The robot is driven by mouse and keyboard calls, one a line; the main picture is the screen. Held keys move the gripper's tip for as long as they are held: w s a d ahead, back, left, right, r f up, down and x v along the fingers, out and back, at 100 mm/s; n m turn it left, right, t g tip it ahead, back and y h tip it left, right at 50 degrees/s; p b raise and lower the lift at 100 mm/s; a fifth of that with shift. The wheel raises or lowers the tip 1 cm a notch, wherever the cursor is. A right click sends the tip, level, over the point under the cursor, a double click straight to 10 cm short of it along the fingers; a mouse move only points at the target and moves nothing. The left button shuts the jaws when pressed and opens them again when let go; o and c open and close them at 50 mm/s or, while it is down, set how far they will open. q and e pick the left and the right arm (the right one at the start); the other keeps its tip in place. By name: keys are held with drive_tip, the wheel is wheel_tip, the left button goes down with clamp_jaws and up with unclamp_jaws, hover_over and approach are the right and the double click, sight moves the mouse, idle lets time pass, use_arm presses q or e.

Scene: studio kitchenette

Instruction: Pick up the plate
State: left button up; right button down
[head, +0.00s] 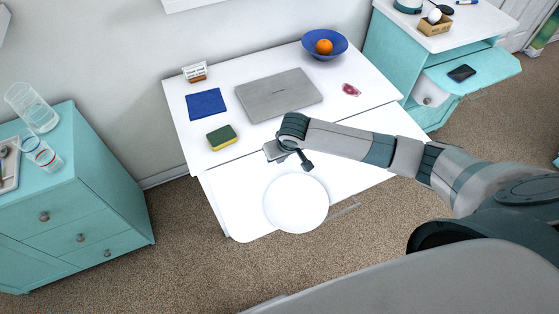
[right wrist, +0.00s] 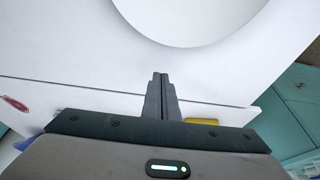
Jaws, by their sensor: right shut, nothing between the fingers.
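The plate (head: 296,205) is white and round and lies flat on the white front section of the desk (head: 235,205). Its near edge reaches about the front edge of that section. In the right wrist view the plate (right wrist: 190,15) shows at the top, beyond my fingertips. My right gripper (head: 307,166) is just behind the plate's far edge. Its dark fingers (right wrist: 160,78) are together with nothing between them, pointing toward the plate. I cannot tell how high they are above the surface. My left gripper is in neither view.
Behind the plate stand a green-yellow sponge (head: 222,137), blue cloth (head: 206,104), laptop (head: 278,95), pink item (head: 351,90), and blue bowl (head: 343,49) with an orange (head: 324,46). A metal handle (head: 345,208) juts at the front edge. A teal cabinet with glasses (head: 75,190) stands left.

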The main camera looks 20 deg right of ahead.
drive_tip(key=b+v, duration=0.1)
drive_tip(key=v, duration=0.7)
drive_tip(key=shift+s+d+r+b, duration=0.25)
drive_tip(key=shift+s+r+b, duration=0.05)
drive_tip(key=shift+s, duration=0.05)
